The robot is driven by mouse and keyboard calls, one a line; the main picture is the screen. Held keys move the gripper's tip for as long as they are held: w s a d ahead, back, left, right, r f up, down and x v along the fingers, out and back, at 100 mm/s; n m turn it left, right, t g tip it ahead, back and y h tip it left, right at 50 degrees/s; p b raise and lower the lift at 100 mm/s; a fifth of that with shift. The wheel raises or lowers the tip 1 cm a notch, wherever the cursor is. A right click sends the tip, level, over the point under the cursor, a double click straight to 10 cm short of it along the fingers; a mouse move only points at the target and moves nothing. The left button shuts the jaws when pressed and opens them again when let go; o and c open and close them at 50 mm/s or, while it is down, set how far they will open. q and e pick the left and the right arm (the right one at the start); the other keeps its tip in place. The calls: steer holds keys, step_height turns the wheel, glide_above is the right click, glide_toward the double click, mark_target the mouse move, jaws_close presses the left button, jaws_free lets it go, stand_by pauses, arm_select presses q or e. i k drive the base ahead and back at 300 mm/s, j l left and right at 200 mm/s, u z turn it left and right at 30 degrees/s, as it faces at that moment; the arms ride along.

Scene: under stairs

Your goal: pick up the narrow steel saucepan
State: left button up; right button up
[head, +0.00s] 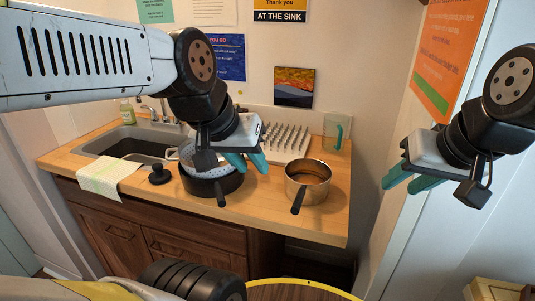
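The steel saucepan (312,190) stands upright on the wooden counter, right of the black pan. Its black handle points toward the front edge, and its inside looks brownish and empty. My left gripper (247,162) hangs above and left of the saucepan, over the right side of the black pan. Its teal fingers are a little apart, with nothing seen between them. My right gripper (409,184) is off to the right of the counter, in front of the wall. Its teal fingers are apart and empty. Neither gripper touches the saucepan.
A black pan (224,186) with a speckled blue-white colander (203,160) in it stands left of the saucepan. Behind are a white spiked drying rack (286,138) and a clear jug (333,133). A black lid-like item (160,174), a towel (108,177) and a sink (130,146) lie left.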

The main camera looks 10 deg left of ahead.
mark_target(308, 181)
steer(key=u, duration=1)
steer(key=k+j+u, duration=0.2)
steer(key=k, duration=0.25)
steer(key=k+j+u, duration=0.2)
steer(key=k+j, duration=0.15)
steer(key=k+u, duration=0.1)
steer(key=k, duration=0.25)
